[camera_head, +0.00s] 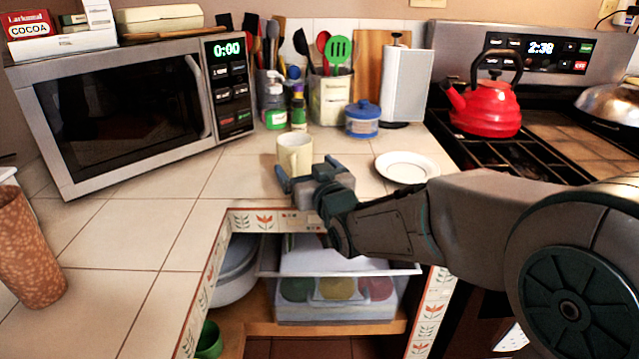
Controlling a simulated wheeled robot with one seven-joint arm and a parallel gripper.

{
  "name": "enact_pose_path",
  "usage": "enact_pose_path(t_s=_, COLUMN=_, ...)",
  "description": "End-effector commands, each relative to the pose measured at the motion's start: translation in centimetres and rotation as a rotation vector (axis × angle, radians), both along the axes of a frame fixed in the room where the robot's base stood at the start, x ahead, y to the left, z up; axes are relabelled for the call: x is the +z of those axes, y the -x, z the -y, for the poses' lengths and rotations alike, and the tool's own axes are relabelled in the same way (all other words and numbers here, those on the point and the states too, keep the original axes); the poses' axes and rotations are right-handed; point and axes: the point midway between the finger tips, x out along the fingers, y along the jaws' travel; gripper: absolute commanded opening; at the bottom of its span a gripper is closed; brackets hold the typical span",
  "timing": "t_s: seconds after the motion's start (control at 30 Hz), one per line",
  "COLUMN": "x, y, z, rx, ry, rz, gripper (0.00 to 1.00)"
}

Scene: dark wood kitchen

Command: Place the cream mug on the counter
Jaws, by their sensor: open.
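The cream mug (294,152) stands upright on the tiled counter (243,176), in front of the utensil holders. My gripper (306,171) is just in front of the mug and level with its lower part. Its fingers are open, one to the left and one to the right. The fingers partly cover the mug's lower front, and I cannot tell whether they touch it.
A white plate (407,167) lies right of the mug. A blue-lidded jar (362,119) and a green soap bottle (275,108) stand behind. A microwave (120,110) is at left, a red kettle (485,108) on the stove. Open shelves are below the counter edge.

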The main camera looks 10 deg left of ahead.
Motion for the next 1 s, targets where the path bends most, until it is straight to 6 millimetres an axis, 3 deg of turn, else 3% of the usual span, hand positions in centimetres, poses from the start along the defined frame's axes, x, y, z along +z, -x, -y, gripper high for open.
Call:
enact_pose_path(t_s=0.2, x=0.0, y=3.5, z=2.5, rx=0.000, ry=0.002, rz=0.001, gripper=0.90)
enact_pose_path(t_s=0.4, x=0.0, y=5.3, z=3.9, rx=0.000, ry=0.000, rz=0.001, gripper=0.90)
enact_pose_path(t_s=1.0, x=0.0, y=6.0, z=4.3, rx=0.001, ry=0.001, rz=0.001, gripper=0.90)
